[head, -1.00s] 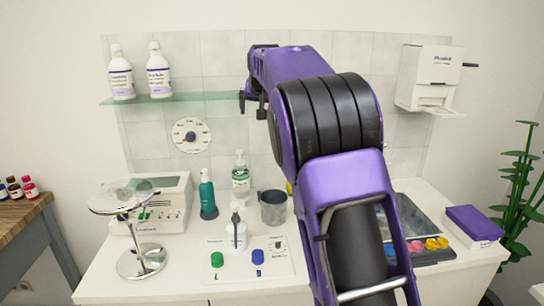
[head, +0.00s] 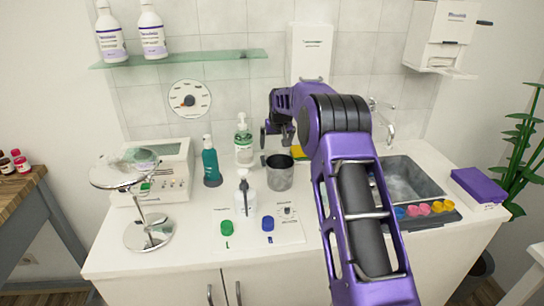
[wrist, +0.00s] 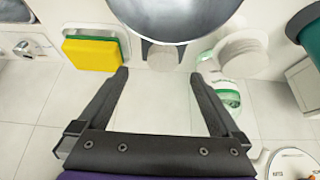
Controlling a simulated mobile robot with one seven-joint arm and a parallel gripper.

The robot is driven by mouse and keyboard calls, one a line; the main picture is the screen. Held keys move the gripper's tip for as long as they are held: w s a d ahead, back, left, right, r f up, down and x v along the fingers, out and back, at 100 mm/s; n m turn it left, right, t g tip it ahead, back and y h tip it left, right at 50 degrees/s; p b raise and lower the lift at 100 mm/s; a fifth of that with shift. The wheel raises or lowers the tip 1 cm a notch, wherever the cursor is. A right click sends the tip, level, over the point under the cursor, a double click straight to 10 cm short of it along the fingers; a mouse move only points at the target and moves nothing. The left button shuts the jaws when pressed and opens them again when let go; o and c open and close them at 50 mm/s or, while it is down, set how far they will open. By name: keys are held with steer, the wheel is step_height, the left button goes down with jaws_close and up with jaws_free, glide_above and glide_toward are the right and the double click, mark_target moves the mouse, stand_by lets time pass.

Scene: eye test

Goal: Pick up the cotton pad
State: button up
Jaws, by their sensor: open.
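A small off-white round thing, seemingly the cotton pad (wrist: 160,57), shows in the wrist view below the rim of the grey metal mug (wrist: 185,30). It is just beyond the gap between my fingertips, and nothing is between them. I cannot make it out in the head view, where the mug (head: 279,173) and my arm cover that area. My gripper (wrist: 160,74) is open and empty. In the head view my gripper (head: 273,134) is above the back of the counter, near the mug.
A yellow and green sponge (wrist: 92,52) is left of my fingers in the wrist view. A white pump bottle (head: 243,148) and a teal bottle (head: 210,165) stand left of the mug. A glass shelf (head: 180,59) is above; a sink (head: 405,178) is to the right.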

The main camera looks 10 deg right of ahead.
mark_target(272, 153)
steer(key=x, duration=0.2)
steer(key=shift+w+f, duration=0.2)
steer(key=shift+f, duration=0.1)
steer(key=shift+w+a+r+x, duration=0.1)
steer(key=shift+x, duration=0.8)
steer(key=shift+w+a+r+x, duration=0.1)
steer(key=shift+w+x, duration=0.05)
steer(key=shift+x, duration=0.7)
steer(key=shift+w+a+x, duration=0.1)
steer(key=shift+x, duration=0.8)
steer(key=shift+c, duration=0.2)
steer(key=c, duration=1.3)
